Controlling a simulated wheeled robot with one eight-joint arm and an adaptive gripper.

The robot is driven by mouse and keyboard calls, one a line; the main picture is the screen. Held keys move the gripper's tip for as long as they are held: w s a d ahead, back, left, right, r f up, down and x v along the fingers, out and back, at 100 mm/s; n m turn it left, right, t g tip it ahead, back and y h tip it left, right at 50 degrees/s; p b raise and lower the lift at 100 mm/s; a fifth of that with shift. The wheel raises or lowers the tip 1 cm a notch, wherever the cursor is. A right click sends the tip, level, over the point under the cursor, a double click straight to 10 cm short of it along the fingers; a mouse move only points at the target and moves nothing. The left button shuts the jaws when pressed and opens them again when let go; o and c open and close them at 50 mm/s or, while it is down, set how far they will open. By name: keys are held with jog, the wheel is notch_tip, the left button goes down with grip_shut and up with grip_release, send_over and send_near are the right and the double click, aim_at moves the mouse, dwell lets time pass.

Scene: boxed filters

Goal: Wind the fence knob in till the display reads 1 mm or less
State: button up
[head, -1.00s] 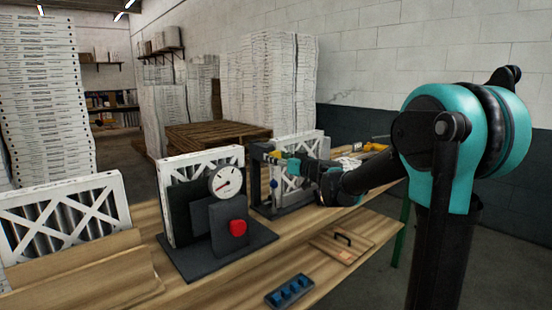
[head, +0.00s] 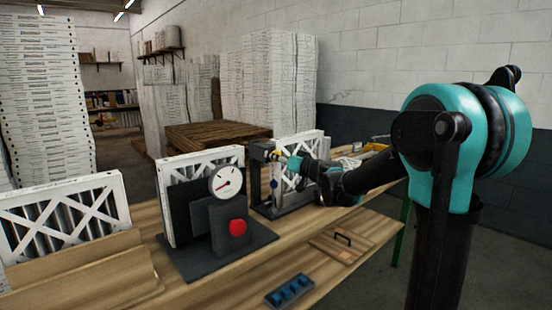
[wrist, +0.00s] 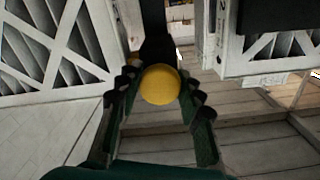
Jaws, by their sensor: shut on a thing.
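In the wrist view, a round yellow knob (wrist: 160,85) sits between the toothed fingers of my gripper (wrist: 157,92). The fingers touch it on both sides. A dark upright bar rises behind the knob. In the head view, my gripper (head: 283,158) is at the upper part of a dark fixture (head: 258,170) with a white-framed filter (head: 305,147) behind it. The knob is small there and partly hidden by my gripper. I can make out no readable display on this fixture.
A second dark stand with a round dial (head: 227,181) and a red button (head: 237,227) is to the left on the wooden bench (head: 215,275). More filters stand at left.

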jog(key=m, duration=0.3)
jog(key=shift+m, duration=2.3)
jog(key=o, duration=1.2)
jog(key=shift+c, duration=0.2)
jog(key=shift+d, duration=0.1)
jog(key=v, duration=1.2)
